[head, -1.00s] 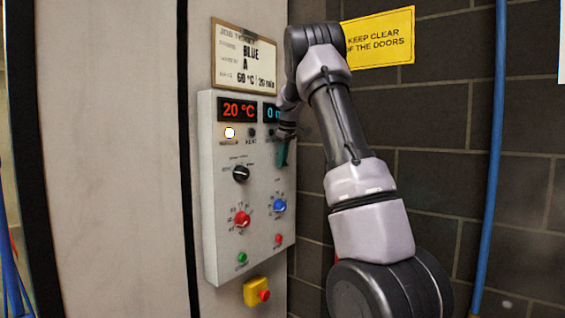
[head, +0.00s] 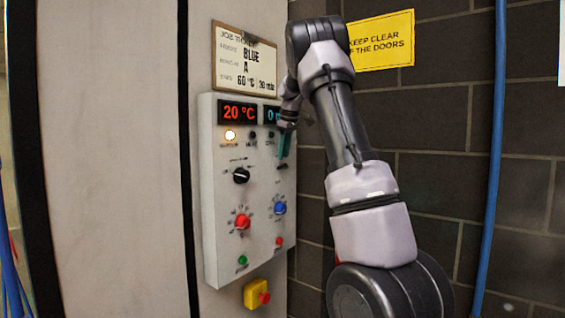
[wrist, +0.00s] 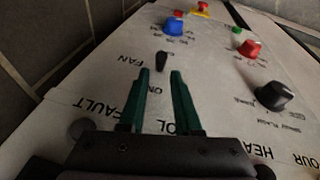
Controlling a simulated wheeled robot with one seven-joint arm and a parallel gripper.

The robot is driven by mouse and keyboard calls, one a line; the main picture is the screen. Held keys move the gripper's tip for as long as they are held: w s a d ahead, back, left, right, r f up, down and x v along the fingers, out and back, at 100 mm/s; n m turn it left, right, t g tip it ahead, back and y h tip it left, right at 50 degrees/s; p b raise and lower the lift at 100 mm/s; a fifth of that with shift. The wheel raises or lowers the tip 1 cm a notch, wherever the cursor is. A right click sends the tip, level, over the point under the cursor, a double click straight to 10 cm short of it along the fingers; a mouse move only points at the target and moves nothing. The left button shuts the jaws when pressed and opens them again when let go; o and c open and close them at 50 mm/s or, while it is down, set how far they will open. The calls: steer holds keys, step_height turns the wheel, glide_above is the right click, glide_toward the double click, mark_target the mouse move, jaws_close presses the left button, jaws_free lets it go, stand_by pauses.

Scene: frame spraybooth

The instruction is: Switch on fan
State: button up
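The fan switch (wrist: 162,62) is a small black lever on the grey control panel (head: 212,230), beside the printed word FAN. In the head view it is a small dark shape (head: 283,166) just below my fingertips. I cannot tell for sure which way the lever is tipped. My gripper (wrist: 160,72) has two green fingers, apart, with nothing between them. Its tips are close to the lever, on the side of the ON label, and contact is not clear. In the head view my gripper (head: 284,153) is at the panel's upper right, partly covering the display and lamps.
The panel has a black selector (head: 241,175), a red knob (head: 242,221), a blue knob (head: 280,208), green and red buttons, and a yellow emergency stop box (head: 257,294) below. One lamp (head: 230,135) glows. A brick wall (head: 430,180) stands at right.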

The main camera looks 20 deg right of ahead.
steer(key=v, duration=0.6)
steer(key=shift+s, duration=0.1)
stand_by(0.3)
